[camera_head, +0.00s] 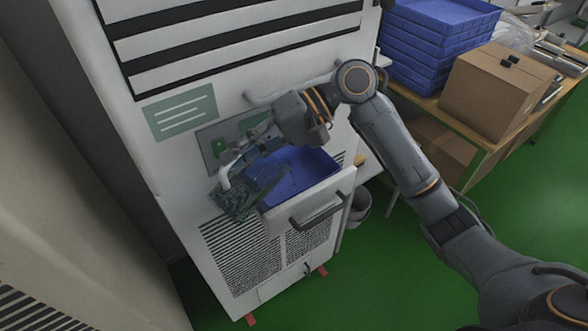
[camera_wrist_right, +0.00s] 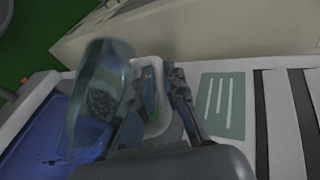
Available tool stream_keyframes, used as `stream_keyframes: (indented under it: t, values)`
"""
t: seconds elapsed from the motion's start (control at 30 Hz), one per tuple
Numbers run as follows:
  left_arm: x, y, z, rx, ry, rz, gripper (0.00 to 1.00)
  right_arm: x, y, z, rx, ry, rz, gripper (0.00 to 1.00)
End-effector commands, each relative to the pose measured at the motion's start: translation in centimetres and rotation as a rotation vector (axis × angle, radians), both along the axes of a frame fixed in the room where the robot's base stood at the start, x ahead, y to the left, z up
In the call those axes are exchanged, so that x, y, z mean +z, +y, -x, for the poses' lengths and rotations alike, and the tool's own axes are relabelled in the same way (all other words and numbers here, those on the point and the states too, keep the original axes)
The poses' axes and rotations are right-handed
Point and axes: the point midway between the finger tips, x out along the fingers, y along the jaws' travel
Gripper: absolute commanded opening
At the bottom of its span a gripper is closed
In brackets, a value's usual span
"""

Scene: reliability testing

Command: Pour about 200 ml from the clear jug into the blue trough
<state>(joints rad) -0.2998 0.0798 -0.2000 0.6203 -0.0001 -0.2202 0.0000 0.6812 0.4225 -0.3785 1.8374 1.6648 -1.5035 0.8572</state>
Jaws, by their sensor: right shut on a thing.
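The clear jug (camera_head: 236,201) is tilted at the left end of the blue trough (camera_head: 318,163), partly in front of it. The trough sits in a pulled-out white drawer. My right gripper (camera_head: 233,166) is shut on the jug's pale handle. In the right wrist view the jug (camera_wrist_right: 97,85) leans over the trough (camera_wrist_right: 30,140), and the gripper's fingers (camera_wrist_right: 157,105) are on either side of the handle (camera_wrist_right: 154,72). Small dark marks show on the trough's floor. I cannot tell the water level in either. My left gripper is not in view.
The drawer front with its handle (camera_head: 317,216) juts out of the tall white cabinet (camera_head: 180,195). A grey bucket (camera_head: 359,205) stands beside the cabinet. At the right, a wooden table holds stacked blue trays (camera_head: 420,45) and a cardboard box (camera_head: 494,85). Green floor is free below.

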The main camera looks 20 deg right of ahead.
Motion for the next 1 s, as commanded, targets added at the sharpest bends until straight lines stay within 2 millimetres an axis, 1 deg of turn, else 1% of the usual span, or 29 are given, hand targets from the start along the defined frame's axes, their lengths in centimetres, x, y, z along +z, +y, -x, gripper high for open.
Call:
stream_keyframes:
  t: [0.37, 0.43, 0.5, 0.57, 0.67, 0.8, 1.0]
  values:
    - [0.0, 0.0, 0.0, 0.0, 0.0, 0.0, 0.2, 0.1, -0.1, -0.1, 0.001, 0.004, -0.014, 0.0]
    - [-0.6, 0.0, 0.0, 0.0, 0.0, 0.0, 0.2, 0.1, 0.8, 0.5, 0.008, -0.045, 0.053, 0.0]
    - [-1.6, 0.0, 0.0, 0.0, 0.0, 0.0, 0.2, -0.3, 1.8, 1.0, 0.006, -0.106, 0.154, 0.0]
    - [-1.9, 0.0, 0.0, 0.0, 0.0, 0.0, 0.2, -0.4, 2.2, 1.2, 0.004, -0.124, 0.201, 0.0]
    - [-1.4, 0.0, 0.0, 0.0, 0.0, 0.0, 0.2, -0.2, 2.2, 1.2, 0.0, -0.125, 0.215, 0.0]
    - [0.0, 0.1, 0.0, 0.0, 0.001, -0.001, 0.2, 0.3, 2.4, 1.4, 0.001, -0.142, 0.247, 0.0]
    - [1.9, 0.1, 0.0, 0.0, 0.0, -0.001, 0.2, 0.2, 2.9, 1.7, 0.002, -0.178, 0.313, 0.0]
